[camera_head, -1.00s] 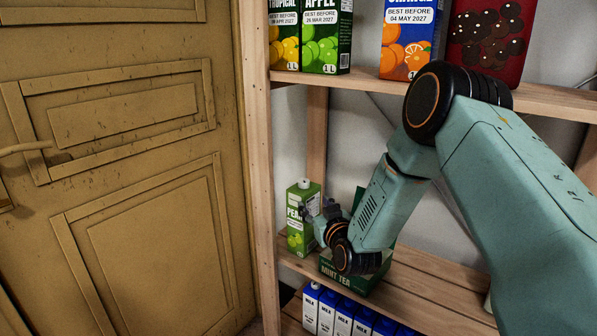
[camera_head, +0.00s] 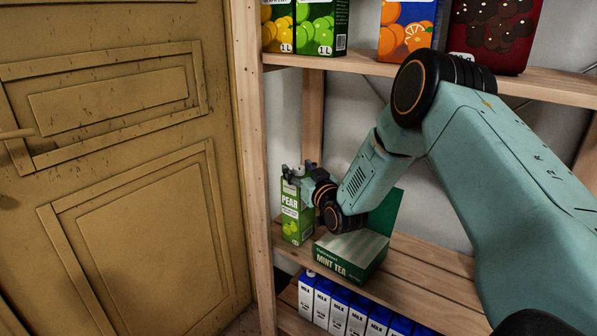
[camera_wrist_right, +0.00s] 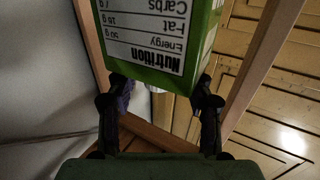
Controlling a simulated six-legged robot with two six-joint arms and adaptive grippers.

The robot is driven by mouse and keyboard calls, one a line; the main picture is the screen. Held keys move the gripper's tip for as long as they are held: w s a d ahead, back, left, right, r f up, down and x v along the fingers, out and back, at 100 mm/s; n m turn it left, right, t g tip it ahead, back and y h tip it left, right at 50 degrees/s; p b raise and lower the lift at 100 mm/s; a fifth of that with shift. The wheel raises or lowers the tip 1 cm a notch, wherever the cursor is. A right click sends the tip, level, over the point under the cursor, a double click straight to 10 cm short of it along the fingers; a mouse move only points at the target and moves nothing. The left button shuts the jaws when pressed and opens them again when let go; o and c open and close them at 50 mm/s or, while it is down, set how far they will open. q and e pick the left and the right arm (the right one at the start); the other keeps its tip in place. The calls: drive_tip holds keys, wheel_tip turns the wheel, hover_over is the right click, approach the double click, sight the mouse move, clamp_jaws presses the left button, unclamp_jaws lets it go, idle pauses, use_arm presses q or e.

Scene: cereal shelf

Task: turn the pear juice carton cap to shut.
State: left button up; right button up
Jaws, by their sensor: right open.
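The pear juice carton (camera_head: 291,222) stands upright at the left end of the middle shelf, green with a white PEAR label. My right gripper (camera_head: 296,172) is open at the carton's top, coming from the right, and hides the cap in the head view. In the right wrist view a green carton with a nutrition label (camera_wrist_right: 155,45) appears upside down, apparently the pear carton. The open fingers of the right gripper (camera_wrist_right: 160,108) lie on either side of its top end. A pale patch shows between them; I cannot tell whether it is the cap. My left gripper is not in view.
A green mint tea box (camera_head: 352,255) stands right of the carton, under my right wrist. A wooden shelf post (camera_head: 256,180) and a yellow door (camera_head: 120,200) are to the left. Milk cartons (camera_head: 338,310) stand below; juice cartons (camera_head: 321,28) stand above.

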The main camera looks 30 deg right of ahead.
drive_tip(key=shift+w+d, duration=0.1)
drive_tip(key=shift+w, duration=0.2)
drive_tip(key=shift+w, duration=0.1)
drive_tip(key=shift+c, duration=0.4)
drive_tip(key=c, duration=0.4)
clamp_jaws()
